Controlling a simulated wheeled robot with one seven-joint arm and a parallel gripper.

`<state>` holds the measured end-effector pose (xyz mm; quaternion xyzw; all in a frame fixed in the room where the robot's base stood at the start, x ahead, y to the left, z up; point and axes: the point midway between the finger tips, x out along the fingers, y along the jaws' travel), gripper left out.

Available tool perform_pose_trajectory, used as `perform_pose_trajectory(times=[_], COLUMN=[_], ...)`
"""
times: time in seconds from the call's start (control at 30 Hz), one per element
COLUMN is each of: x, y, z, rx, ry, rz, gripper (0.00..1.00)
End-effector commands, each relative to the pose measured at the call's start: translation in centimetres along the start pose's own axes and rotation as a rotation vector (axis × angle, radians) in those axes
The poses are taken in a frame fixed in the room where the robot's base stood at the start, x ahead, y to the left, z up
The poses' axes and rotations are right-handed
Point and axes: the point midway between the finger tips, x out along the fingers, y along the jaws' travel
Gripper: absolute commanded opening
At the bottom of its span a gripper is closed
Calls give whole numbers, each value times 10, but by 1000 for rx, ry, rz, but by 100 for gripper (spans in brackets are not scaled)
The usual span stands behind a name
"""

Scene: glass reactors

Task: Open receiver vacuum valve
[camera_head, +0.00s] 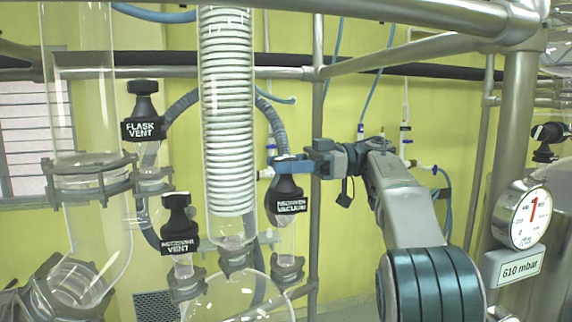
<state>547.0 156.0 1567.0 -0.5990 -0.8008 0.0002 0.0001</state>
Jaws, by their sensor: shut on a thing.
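The receiver vacuum valve (287,206) is a black knob with a small, partly blurred label ending in "VACUUM". It sits on a glass neck right of the coiled condenser's lower end. My gripper (291,168) reaches in from the right and is shut on the top of this knob; its blue fingers hide the knob's upper part. The knob's inner stem position cannot be told.
A receiver vent valve (180,225) and a flask vent valve (143,120) stand to the left. The glass coil condenser (228,110) is close left of my gripper. Steel frame pipes (519,120) and a gauge (523,215) above a "610 mbar" sign (520,267) are at right.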

Motion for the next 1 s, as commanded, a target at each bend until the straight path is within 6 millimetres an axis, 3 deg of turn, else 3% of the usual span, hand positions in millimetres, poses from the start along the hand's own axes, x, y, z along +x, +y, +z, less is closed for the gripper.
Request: perform_pose_trajectory(times=[0.03,0.07,0.13,0.7,1.0], x=[0,0,0,0,1], y=[0,0,0,-1,-2], z=[-1,-1,-1,-1,-2], rx=[-1,-1,-1,-1,-1], ry=[2,2,2,0,2], rz=[1,1,1,14,170], gripper=[22,48,67,67,67])
